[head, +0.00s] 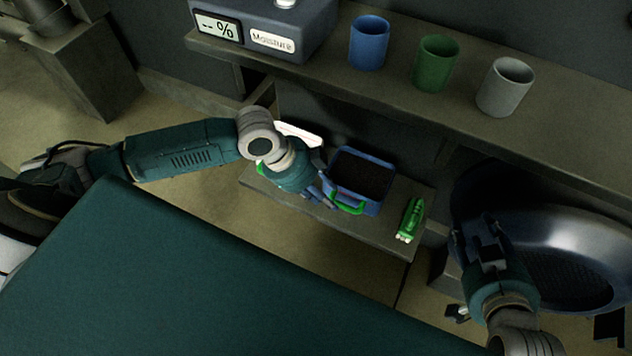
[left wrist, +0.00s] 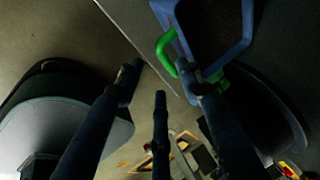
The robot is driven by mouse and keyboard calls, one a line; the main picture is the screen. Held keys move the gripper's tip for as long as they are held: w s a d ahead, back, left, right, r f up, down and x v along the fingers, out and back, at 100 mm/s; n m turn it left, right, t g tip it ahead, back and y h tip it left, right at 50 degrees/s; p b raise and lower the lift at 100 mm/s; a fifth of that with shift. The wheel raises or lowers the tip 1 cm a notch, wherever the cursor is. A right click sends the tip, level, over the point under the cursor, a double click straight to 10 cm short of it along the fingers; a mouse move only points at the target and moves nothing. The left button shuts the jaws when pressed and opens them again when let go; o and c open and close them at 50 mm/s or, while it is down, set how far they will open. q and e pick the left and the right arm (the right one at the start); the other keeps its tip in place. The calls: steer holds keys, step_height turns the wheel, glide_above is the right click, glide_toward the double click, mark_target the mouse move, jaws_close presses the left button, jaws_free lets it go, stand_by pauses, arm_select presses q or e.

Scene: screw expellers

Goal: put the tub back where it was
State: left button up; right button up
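The blue tub (head: 374,207) stands upright on a low shelf (head: 385,238), with dark material inside and a green handle (head: 347,207) on its near side. My left gripper (head: 326,193) is just left of the tub, close to the handle. In the left wrist view its fingers (left wrist: 163,84) are spread with nothing clearly held. There the tub (left wrist: 247,22) is at the upper right, and its green handle (left wrist: 163,50) lies beside the right-hand finger; contact is unclear. My right gripper (head: 480,238) is in front of a big dark metal bowl, fingers apart, apparently empty.
A green brush (head: 413,216) lies on the low shelf right of the tub. A white-edged item (head: 299,133) is partly hidden behind my left gripper. Blue (head: 369,45), green (head: 436,64) and grey (head: 505,88) cups and a moisture meter (head: 270,25) stand on the upper ledge. The metal bowl (head: 585,235) is at right.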

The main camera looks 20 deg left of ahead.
arm_select(q)
steer(key=s+d+r+n+t+h+p, duration=0.1)
steer(key=s+d+r+n+t+h, duration=0.3)
steer(key=d, duration=0.6)
steer(key=s+a+n+t+y, duration=0.1)
steer(key=s+a+n+y, duration=0.2)
steer(key=a+n+y, duration=0.4)
steer(key=a+n, duration=0.4)
steer(key=n, duration=0.1)
steer(key=shift+a+r+n, duration=0.25)
steer(key=shift+a+n, duration=0.05)
steer(key=shift+n, duration=0.1)
arm_select(e)
steer(key=s+d+f+g+h, duration=0.1)
steer(key=s+d+f+g, duration=0.1)
steer(key=s+f, duration=0.3)
steer(key=shift+s+f+g, duration=0.15)
steer(key=shift+s+g, duration=0.5)
steer(key=shift+g, duration=0.15)
arm_select(q)
steer(key=shift+w+p, duration=0.15)
steer(key=shift+p, duration=0.5)
arm_select(e)
steer(key=shift+w+d, duration=0.15)
